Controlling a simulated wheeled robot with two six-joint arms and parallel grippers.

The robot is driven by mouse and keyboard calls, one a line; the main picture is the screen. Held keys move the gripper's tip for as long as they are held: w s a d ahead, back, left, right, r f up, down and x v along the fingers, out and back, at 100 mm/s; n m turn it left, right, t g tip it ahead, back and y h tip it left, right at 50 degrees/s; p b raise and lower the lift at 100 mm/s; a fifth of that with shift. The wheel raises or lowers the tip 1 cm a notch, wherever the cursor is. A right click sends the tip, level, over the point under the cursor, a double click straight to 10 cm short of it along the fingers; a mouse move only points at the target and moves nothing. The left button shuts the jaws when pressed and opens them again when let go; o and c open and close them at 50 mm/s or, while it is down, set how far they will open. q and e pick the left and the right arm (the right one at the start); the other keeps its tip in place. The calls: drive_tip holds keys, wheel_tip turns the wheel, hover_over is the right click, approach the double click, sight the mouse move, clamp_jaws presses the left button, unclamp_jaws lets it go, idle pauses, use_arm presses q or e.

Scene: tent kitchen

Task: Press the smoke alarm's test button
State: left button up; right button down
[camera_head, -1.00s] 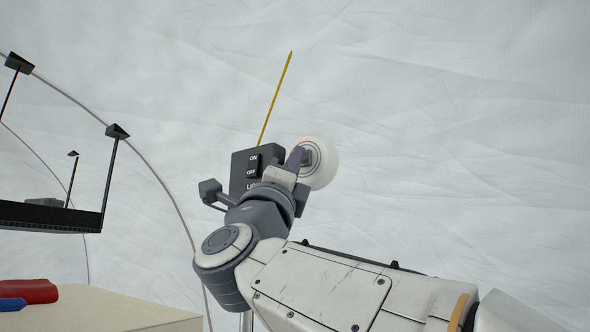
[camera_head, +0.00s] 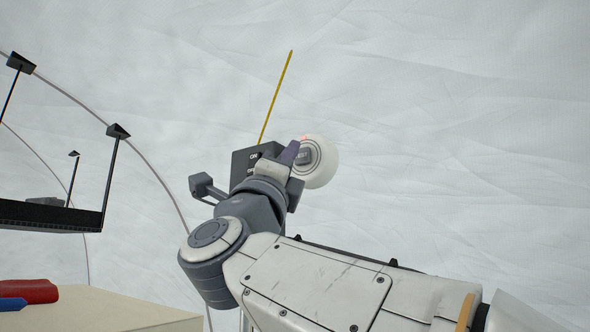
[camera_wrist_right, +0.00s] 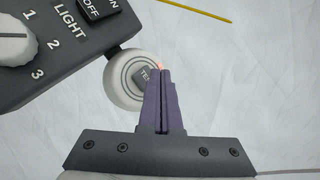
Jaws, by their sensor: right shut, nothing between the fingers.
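The smoke alarm (camera_head: 326,162) is a white round disc with ring grooves; it also shows in the right wrist view (camera_wrist_right: 118,90). Its grey test button (camera_head: 304,157) is at the middle, and the wrist view shows part of its lettering (camera_wrist_right: 141,76). A small reddish glow shows at the alarm's edge near my fingertips. My right gripper (camera_head: 291,150) is shut and empty. In the wrist view its dark purple fingers (camera_wrist_right: 161,74) overlap the alarm's right side, just right of the button. I cannot tell whether they touch it. My left gripper is out of view.
A dark control box (camera_head: 240,165) with an ON/OFF switch, a LIGHT label and a white dial (camera_wrist_right: 10,38) stands beside the alarm. A yellow stick (camera_head: 276,98) rises behind it. A hanging black shelf (camera_head: 50,215) is at left. Pale tent fabric fills the right side.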

drive_tip(key=shift+s+a+b, duration=0.3)
drive_tip(key=shift+s+a, duration=0.45)
drive_tip(key=shift+s, duration=0.3)
drive_tip(key=shift+s+a+b, duration=0.25)
drive_tip(key=shift+s+a, duration=0.45)
drive_tip(key=shift+s, duration=0.3)
